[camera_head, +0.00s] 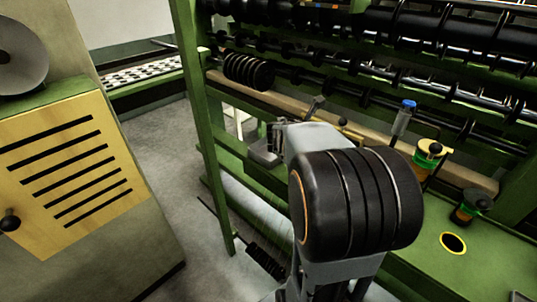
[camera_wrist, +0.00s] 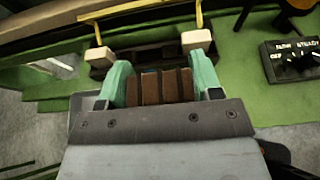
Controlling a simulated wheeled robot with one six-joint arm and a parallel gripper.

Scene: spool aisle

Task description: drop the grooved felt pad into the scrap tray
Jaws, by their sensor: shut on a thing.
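The grooved felt pad (camera_wrist: 160,87) is brown with dark grooves, seen in the wrist view. My gripper (camera_wrist: 162,82) is shut on it, with one teal finger at each side. In the head view my gripper (camera_head: 277,138) is partly hidden by my own wrist, and I cannot make out the pad there. A grey, shallow piece that looks like the scrap tray (camera_head: 262,157) shows just below and left of my gripper in the head view. My gripper covers part of it. I cannot tell the pad's height above it.
In the wrist view a dark bracket with pale blocks (camera_wrist: 196,41) lies beyond the fingers, and a control box (camera_wrist: 291,60) stands at right on green metal. Spool rollers (camera_head: 400,80) line the back in the head view. A grey floor aisle (camera_head: 180,150) is clear at left.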

